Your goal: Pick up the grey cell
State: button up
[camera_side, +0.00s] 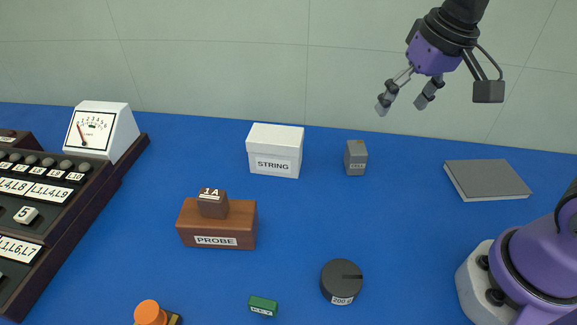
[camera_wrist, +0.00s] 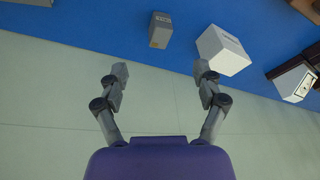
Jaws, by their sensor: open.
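The grey cell (camera_side: 355,159) is a small upright grey block with a label on its front, standing on the blue bench top to the right of the white STRING box. In the wrist view the grey cell (camera_wrist: 160,31) is near the top, ahead of the fingertips and roughly between them in line. My gripper (camera_side: 404,101) is open and empty, held in the air above and to the right of the cell. In the wrist view my gripper's two fingers (camera_wrist: 160,72) are spread wide with nothing between them.
The white STRING box (camera_side: 274,152) stands close left of the cell. A flat grey slab (camera_side: 487,179) lies to the right. The brown PROBE block (camera_side: 217,224), a black 200 g weight (camera_side: 341,282) and a green piece (camera_side: 263,306) are nearer. Bench surface around the cell is clear in front.

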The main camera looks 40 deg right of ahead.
aim_at(358, 147)
jog(key=w+f+m+g, duration=0.1)
jog(key=w+f, duration=0.1)
jog(key=w+f+m+g, duration=0.1)
jog(key=w, duration=0.2)
jog(key=w+f+m+g, duration=0.1)
jog(key=w+f, duration=0.1)
jog(key=shift+w+d+f+m, duration=0.3)
jog(key=shift+d+f+m, duration=0.05)
jog(key=shift+m, duration=0.05)
notch_tip(358, 147, down, 5)
jog(key=shift+r, duration=0.1)
notch_tip(358, 147, down, 6)
jog(key=shift+w+d+r, duration=0.1)
jog(key=shift+d+r, duration=0.05)
grip_shut()
